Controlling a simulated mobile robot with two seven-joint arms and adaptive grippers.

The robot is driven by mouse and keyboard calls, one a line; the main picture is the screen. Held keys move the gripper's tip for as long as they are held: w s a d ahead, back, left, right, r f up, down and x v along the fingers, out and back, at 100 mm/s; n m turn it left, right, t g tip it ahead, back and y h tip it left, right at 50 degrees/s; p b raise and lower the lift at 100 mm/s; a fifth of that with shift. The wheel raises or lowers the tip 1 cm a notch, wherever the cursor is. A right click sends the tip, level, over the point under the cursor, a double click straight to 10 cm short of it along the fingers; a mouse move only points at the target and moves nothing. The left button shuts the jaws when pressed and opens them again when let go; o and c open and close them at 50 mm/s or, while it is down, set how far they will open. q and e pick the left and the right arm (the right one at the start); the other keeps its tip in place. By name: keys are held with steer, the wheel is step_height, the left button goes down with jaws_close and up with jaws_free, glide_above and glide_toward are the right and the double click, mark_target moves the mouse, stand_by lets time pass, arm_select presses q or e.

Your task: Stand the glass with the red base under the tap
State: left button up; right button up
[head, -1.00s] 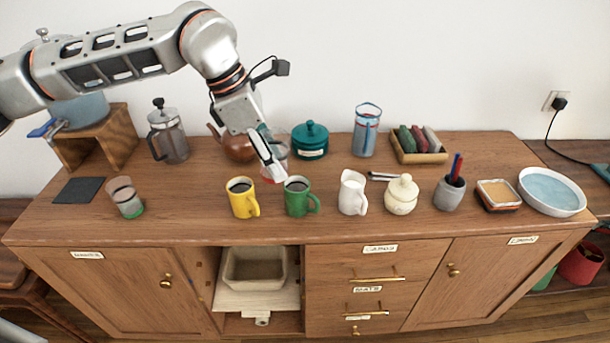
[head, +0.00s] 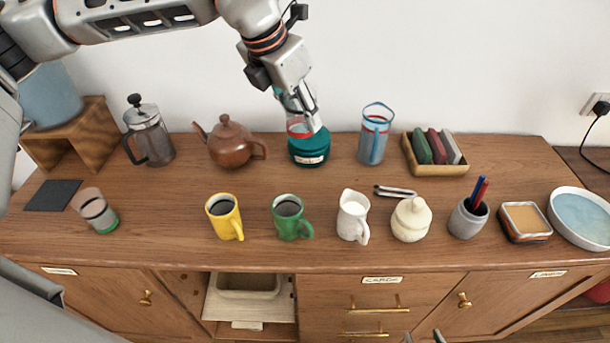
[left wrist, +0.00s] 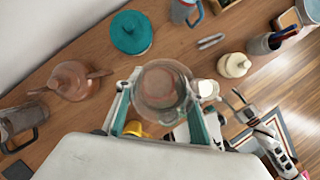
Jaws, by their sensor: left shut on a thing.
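My left gripper (head: 302,112) is shut on the glass with the red base (head: 297,130), holding it above the sideboard in front of the teal lidded pot (head: 309,153). In the left wrist view the clear round glass (left wrist: 163,88) sits between the two fingers, its base reddish. The blue tank (head: 50,96) stands on a wooden stand at the far left; its tap is mostly hidden by my arm. My right gripper (head: 423,337) shows only as two dark fingertips, apart, at the bottom edge.
A glass with a green base (head: 98,212) stands at left near a dark mat (head: 53,195). A French press (head: 148,133) and brown teapot (head: 231,143) stand behind. Yellow (head: 222,214) and green mugs (head: 288,216) and a white jug (head: 352,214) line the front.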

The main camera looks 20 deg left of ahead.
arm_select(q)
steer(key=f, duration=1.9)
steer(key=shift+s+f, duration=0.15)
steer(key=shift+s, duration=0.05)
steer(key=shift+f, duration=0.1)
steer(key=o, duration=0.8)
steer(key=shift+f, duration=0.1)
steer(key=o, duration=0.4)
steer(key=shift+o, duration=0.2)
